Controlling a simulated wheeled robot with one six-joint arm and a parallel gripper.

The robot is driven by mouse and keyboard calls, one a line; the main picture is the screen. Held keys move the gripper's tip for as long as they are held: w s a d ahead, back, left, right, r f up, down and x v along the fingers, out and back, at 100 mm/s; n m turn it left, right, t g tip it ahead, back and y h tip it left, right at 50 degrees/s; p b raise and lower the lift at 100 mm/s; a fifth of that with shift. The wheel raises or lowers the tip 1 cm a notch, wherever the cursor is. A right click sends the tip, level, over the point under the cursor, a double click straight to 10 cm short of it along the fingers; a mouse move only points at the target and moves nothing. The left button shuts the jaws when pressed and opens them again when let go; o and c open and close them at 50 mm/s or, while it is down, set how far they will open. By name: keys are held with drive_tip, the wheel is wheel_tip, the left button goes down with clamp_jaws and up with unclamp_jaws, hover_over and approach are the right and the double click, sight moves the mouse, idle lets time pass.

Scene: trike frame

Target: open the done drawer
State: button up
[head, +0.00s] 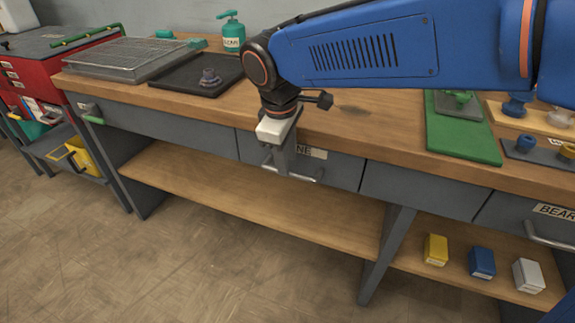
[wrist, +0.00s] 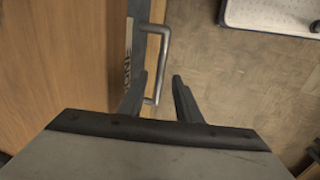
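The done drawer (head: 335,168) is in the grey front of the workbench, its label partly hidden by my gripper; only "NE" shows in the head view. Its front looks flush with its neighbours, so it appears shut. Its silver bar handle (head: 307,176) also shows in the wrist view (wrist: 165,50). My gripper (head: 284,168) points down in front of the drawer, at the handle's left part. In the wrist view my gripper (wrist: 159,76) is open, with one end of the handle showing between its fingers. I cannot tell whether a finger touches the handle.
The wooden benchtop (head: 370,130) bears a dark tray (head: 190,82), a green mat (head: 450,140) and a soap bottle (head: 232,35). Another drawer handle (head: 548,238) is at right. Small boxes (head: 482,262) stand on the lower shelf. The floor (head: 200,265) before the bench is clear.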

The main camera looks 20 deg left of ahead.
drive_tip(key=shift+w+f, duration=0.15)
drive_tip(key=shift+f, duration=0.6)
drive_tip(key=shift+w+f, duration=0.15)
drive_tip(key=shift+f, duration=0.6)
clamp_jaws()
drive_tip(key=s+a, duration=0.1)
drive_tip(key=s, duration=2.2)
drive_tip(key=shift+a, duration=0.4)
unclamp_jaws()
